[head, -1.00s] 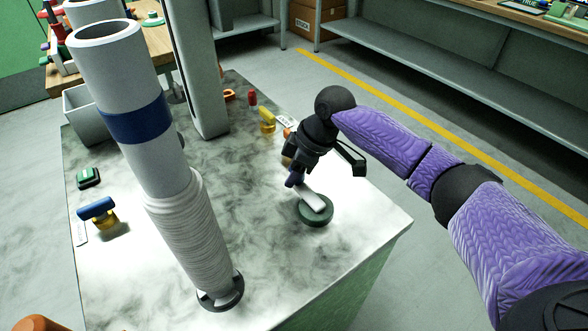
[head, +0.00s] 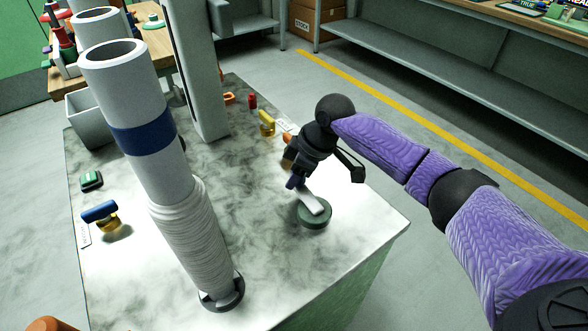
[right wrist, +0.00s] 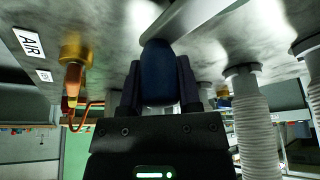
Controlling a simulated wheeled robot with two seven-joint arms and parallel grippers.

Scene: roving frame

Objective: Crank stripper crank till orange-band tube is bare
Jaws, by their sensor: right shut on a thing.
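My right gripper (head: 299,176) is shut on the dark blue knob (right wrist: 158,75) of the crank. The crank's pale metal arm (head: 314,202) runs from the knob to a round dark green base (head: 316,217) on the bench; the arm also shows in the right wrist view (right wrist: 190,20). A tall grey tube (head: 127,92) with a blue band (head: 143,134) stands at the left, tilted in view. A wrinkled white sleeve (head: 198,238) is bunched around its lower part; its upper part is bare. Another tube (head: 97,24) stands behind. No orange band shows. My left gripper is out of view.
The marble-patterned bench top (head: 265,270) is clear near the crank. An orange rounded thing shows at lower left.

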